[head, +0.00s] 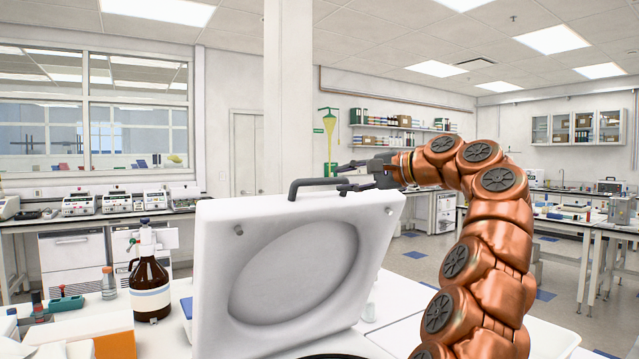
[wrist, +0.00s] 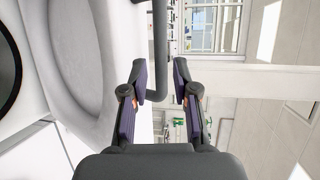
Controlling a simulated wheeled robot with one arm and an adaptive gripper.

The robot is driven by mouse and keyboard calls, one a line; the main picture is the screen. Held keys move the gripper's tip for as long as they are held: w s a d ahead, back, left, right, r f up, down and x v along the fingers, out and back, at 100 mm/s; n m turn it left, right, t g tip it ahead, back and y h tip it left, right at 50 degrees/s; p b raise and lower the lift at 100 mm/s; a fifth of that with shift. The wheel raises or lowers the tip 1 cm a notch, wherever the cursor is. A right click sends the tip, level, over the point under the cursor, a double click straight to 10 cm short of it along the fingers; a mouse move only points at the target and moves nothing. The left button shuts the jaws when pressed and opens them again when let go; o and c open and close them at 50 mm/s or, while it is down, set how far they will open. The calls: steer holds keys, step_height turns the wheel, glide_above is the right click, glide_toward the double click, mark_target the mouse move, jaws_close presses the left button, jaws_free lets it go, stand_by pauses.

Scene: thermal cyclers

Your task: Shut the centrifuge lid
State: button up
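The white centrifuge lid (head: 216,285) stands raised in the head view, with its round recessed inner face toward the camera. A dark grey handle (head: 312,182) runs along its top edge. My gripper (head: 349,177) is at the right end of this handle, reaching in from the right. In the wrist view the two fingers of my gripper (wrist: 159,78) are apart, and the handle (wrist: 158,40) shows in the gap between them. I see no clear contact between fingers and handle. The lid (wrist: 75,60) fills the left of the wrist view. The centrifuge body is mostly out of the head view.
A brown bottle (head: 150,288) stands left of the lid. A green tube rack (head: 66,304) and an orange-sided box (head: 114,342) are further left on the bench. The space above the lid is clear.

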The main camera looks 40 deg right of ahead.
mark_target(325, 181)
steer(key=x, duration=0.7)
steer(key=shift+a, duration=0.1)
jaws_close()
stand_by(0.4)
